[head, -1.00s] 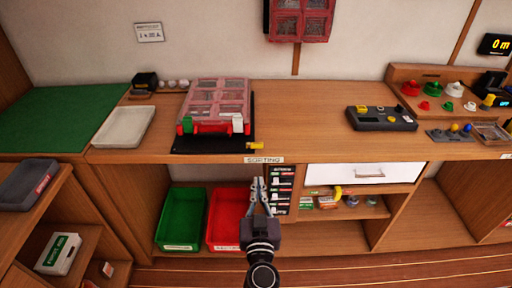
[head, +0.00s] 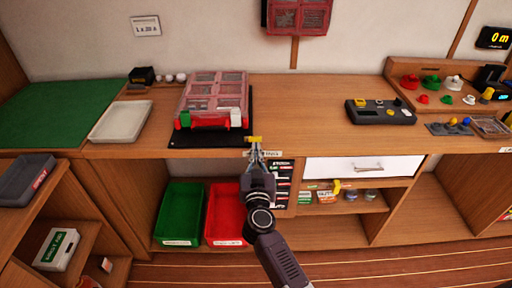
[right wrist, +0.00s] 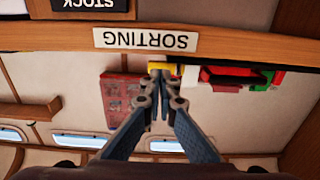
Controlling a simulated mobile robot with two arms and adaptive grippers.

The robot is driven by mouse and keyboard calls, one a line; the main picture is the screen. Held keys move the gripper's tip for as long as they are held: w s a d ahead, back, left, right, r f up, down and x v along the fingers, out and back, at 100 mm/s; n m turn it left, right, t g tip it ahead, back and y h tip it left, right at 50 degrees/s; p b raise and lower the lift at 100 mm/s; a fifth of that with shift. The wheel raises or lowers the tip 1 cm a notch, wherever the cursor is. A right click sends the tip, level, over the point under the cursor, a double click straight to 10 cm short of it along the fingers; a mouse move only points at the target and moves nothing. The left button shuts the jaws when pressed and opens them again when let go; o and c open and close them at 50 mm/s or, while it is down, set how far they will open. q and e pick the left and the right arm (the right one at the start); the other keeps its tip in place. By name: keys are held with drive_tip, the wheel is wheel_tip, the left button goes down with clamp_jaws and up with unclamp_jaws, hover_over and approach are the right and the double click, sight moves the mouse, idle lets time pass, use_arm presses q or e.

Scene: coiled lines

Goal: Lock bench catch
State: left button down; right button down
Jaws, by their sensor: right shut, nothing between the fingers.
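The small yellow catch (head: 254,139) sits at the front edge of the bench, beside the black mat's front right corner. It also shows in the right wrist view (right wrist: 165,68), just beyond my fingertips and partly hidden by them. My right gripper (head: 255,150) is shut and empty, with its tips up close at the catch. I cannot tell whether they touch it. In the right wrist view, my fingers (right wrist: 157,78) point at the bench edge. My left gripper is not in view.
The red clear-lidded case (head: 211,100) stands on the black mat (head: 205,139), left of the catch. The SORTING label (right wrist: 147,40) is on the bench edge. Green (head: 180,212) and red (head: 224,212) bins stand below. A dark device (head: 380,112) is to the right; bench between is clear.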

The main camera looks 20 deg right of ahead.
sight(253, 139)
drive_tip(key=shift+x, duration=1.15)
